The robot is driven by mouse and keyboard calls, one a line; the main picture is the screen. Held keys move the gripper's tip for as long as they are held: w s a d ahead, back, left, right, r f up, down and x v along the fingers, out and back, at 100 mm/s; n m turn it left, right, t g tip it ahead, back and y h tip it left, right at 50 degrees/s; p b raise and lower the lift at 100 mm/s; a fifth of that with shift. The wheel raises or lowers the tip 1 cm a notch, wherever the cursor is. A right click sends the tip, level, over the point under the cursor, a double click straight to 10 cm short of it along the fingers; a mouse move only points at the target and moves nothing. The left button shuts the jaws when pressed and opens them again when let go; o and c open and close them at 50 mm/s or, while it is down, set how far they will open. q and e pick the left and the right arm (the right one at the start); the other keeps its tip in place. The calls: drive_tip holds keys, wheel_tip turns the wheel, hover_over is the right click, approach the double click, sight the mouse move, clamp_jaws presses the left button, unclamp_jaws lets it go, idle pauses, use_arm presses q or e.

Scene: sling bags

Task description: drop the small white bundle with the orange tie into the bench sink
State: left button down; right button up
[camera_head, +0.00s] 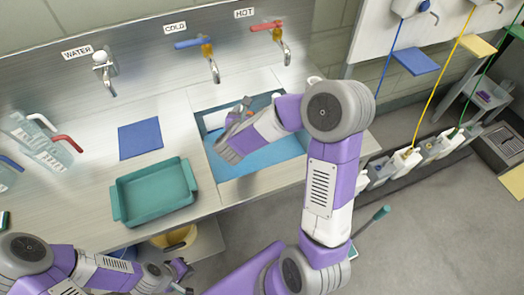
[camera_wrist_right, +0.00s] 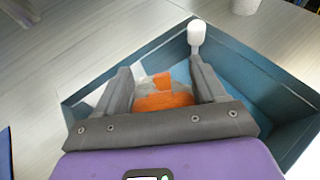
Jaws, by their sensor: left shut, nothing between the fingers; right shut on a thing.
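The white bundle with the orange tie (camera_wrist_right: 165,94) is between the fingers of my right gripper (camera_wrist_right: 163,85) in the right wrist view. Its orange part faces the camera, with greyish-white material around it. The right gripper is shut on it, over the bench sink (camera_head: 268,162), a blue-lined rectangular basin whose wall also shows in the wrist view (camera_wrist_right: 262,88). In the head view my right gripper (camera_head: 240,112) is over the sink's left part, and I cannot make out the bundle there. My left gripper (camera_head: 182,270) is shut and empty, low in front of the bench.
A teal tray (camera_head: 155,192) and a blue mat (camera_head: 140,138) lie on the bench left of the sink. Taps, including a red-handled hot tap (camera_head: 280,40), stand behind. Clear jugs (camera_head: 45,140) are at far left. A white knob-like piece (camera_wrist_right: 197,32) is near the sink's corner.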

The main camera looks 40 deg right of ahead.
drive_tip(key=shift+f, duration=0.4)
drive_tip(key=o, duration=1.3)
drive_tip(key=shift+c, duration=0.2)
drive_tip(key=v, duration=0.7)
drive_tip(key=shift+s+a+p, duration=0.2)
drive_tip(key=shift+a+p, duration=0.05)
drive_tip(key=shift+p, duration=0.15)
drive_tip(key=shift+r, duration=0.15)
